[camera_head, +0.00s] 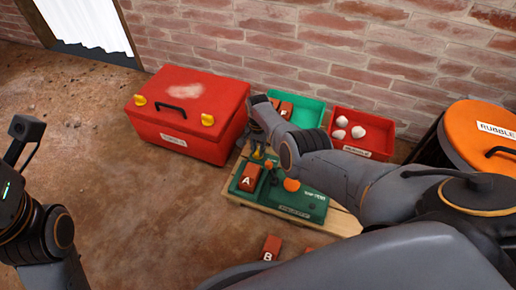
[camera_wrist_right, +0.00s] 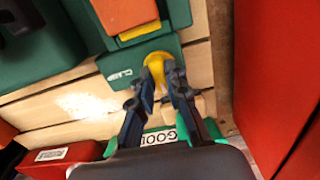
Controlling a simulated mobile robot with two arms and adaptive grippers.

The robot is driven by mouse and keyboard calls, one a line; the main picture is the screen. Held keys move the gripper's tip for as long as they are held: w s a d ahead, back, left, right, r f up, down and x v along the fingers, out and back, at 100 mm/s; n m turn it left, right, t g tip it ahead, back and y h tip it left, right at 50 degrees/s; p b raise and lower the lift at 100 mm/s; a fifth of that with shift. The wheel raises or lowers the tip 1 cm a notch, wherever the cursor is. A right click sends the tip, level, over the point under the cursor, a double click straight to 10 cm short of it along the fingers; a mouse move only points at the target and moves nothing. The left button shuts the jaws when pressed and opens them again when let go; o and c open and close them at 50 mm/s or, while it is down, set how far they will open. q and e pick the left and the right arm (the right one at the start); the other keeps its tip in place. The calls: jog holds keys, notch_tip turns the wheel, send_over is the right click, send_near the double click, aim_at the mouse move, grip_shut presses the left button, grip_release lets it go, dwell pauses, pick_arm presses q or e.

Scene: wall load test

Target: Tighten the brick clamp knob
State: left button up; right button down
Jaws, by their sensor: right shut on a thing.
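The yellow clamp knob (camera_wrist_right: 157,64) stands at the edge of the green plate labelled CLAMP (camera_wrist_right: 122,74) in the right wrist view. My right gripper (camera_wrist_right: 165,80) is shut on this knob, one finger on each side. In the head view the right gripper (camera_head: 257,146) reaches down over the green clamp fixture (camera_head: 310,207), and only a bit of yellow shows below it. The red brick A (camera_head: 250,178) sits on the fixture beside the gripper; a red brick (camera_wrist_right: 125,12) shows next to an orange part in the wrist view. My left gripper's fingers are out of view.
The fixture rests on a wooden board (camera_head: 342,222). A closed red toolbox (camera_head: 190,105) stands left of it. Behind are a green bin (camera_head: 305,108) and a red bin (camera_head: 375,122) with pale lumps. Brick B (camera_head: 270,248) lies in front. An orange-lidded rubble drum (camera_head: 480,125) stands right.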

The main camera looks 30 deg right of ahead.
aim_at(258, 150)
dwell(0.3)
jog(key=c, duration=1.3)
grip_release()
jog(key=shift+w+r, duration=0.1)
jog(key=shift+r, duration=0.7)
notch_tip(258, 150, up, 10)
jog(key=shift+r, duration=0.15)
